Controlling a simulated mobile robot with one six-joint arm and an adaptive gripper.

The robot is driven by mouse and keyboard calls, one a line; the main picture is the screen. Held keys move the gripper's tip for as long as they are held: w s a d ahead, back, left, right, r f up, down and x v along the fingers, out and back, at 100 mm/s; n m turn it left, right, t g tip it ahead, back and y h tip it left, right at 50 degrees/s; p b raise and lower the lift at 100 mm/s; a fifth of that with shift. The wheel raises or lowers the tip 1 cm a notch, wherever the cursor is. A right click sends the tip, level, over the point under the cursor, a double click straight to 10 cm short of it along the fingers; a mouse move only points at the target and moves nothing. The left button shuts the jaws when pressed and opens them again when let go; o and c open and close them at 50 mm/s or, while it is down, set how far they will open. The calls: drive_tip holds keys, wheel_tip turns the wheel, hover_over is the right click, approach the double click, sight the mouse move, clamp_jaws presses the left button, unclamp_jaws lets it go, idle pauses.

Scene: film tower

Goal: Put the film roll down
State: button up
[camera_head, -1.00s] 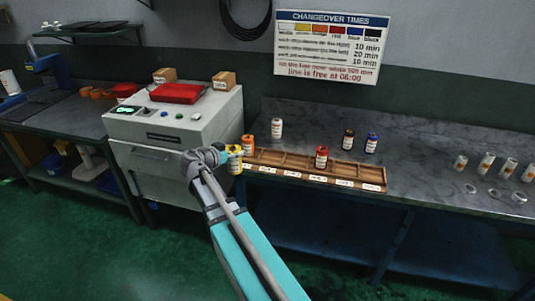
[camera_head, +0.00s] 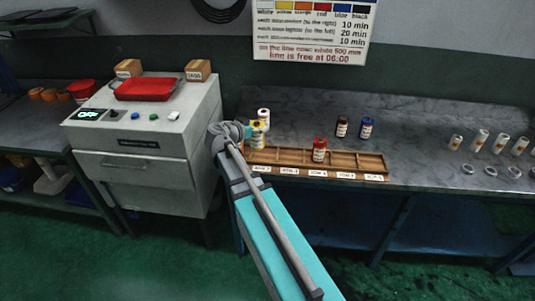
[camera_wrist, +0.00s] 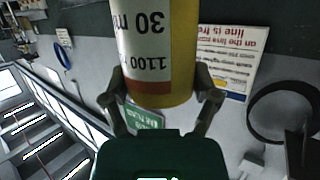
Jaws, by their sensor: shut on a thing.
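My gripper (camera_head: 240,133) is shut on the yellow film roll (camera_head: 259,139), which has a white label. In the wrist view, the two fingers of my gripper (camera_wrist: 161,92) clasp the yellow roll (camera_wrist: 183,50) from both sides, and its label reads upside down. In the head view the roll appears at the left end of the wooden tray (camera_head: 340,172). I cannot tell whether its base touches anything. A red roll (camera_head: 319,150) stands in the middle of the tray. My gripper hides part of the tray's left end.
A white roll (camera_head: 263,114) stands close behind the yellow one. A black roll (camera_head: 341,127) and a blue roll (camera_head: 366,128) stand behind the tray. Several small white rolls (camera_head: 480,141) stand at the right. A grey machine (camera_head: 150,130) stands left of the bench (camera_head: 420,130).

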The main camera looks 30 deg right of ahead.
drive_tip(key=shift+d, duration=0.2)
drive_tip(key=shift+s+d, duration=0.1)
drive_tip(key=shift+d, duration=0.05)
drive_tip(key=s+d, duration=0.4)
drive_tip(key=s, duration=0.2)
drive_tip(key=shift+s+r, duration=0.15)
drive_tip(key=shift+s, duration=0.05)
idle(0.4)
drive_tip(key=w+d+f+b, duration=0.1)
drive_tip(key=w+f+b, duration=0.7)
drive_tip(key=w, duration=0.5)
drive_tip(key=shift+d+f+b, duration=0.2)
drive_tip(key=shift+f+b, duration=0.2)
drive_tip(key=shift+f, duration=0.1)
